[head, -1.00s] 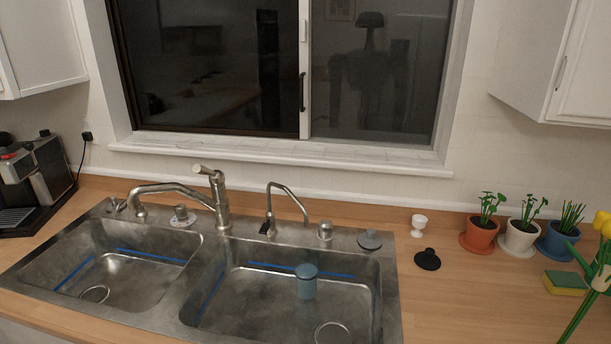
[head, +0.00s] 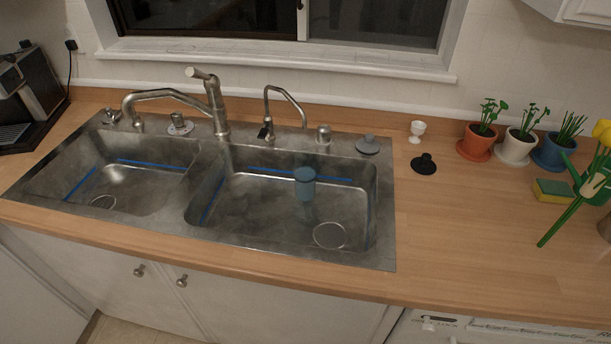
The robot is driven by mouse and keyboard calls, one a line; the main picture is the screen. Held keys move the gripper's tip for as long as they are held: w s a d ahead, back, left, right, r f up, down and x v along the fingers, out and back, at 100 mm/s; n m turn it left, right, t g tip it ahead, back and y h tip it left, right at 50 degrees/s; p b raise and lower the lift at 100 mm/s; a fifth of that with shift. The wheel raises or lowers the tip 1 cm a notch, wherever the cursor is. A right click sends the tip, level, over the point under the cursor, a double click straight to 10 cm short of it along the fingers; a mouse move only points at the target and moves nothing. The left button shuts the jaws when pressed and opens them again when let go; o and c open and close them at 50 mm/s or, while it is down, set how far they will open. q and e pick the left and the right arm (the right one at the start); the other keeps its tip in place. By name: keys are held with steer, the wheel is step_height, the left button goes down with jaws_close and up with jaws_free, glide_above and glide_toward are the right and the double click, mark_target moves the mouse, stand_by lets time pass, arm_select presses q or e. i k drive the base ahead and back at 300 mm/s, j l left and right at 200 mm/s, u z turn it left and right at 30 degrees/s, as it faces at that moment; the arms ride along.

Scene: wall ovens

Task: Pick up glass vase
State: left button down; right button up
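I cannot make out a glass vase for certain. At the right edge, a yellow tulip-like flower (head: 602,132) with a long green stem (head: 560,222) leans over the counter. A rounded brownish thing (head: 605,228), cut off by the frame edge, stands beside it; I cannot tell whether it is the vase. A blue-grey cup-like thing (head: 304,184) is in the right basin of the sink; it looks opaque. Neither of my grippers shows in the head view.
The double steel sink (head: 385,225) fills the counter's left and middle. Potted plants stand at the back right, in orange (head: 478,142), white (head: 515,148) and blue (head: 555,153) pots. A sponge (head: 552,190) lies in front. The wooden counter (head: 460,245) right of the sink is mostly clear.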

mark_target(304, 160)
steer(key=i+j+z, duration=0.2)
steer(key=j, duration=0.45)
steer(key=j+z, duration=0.15)
steer(key=j, duration=0.5)
steer(key=k, duration=0.05)
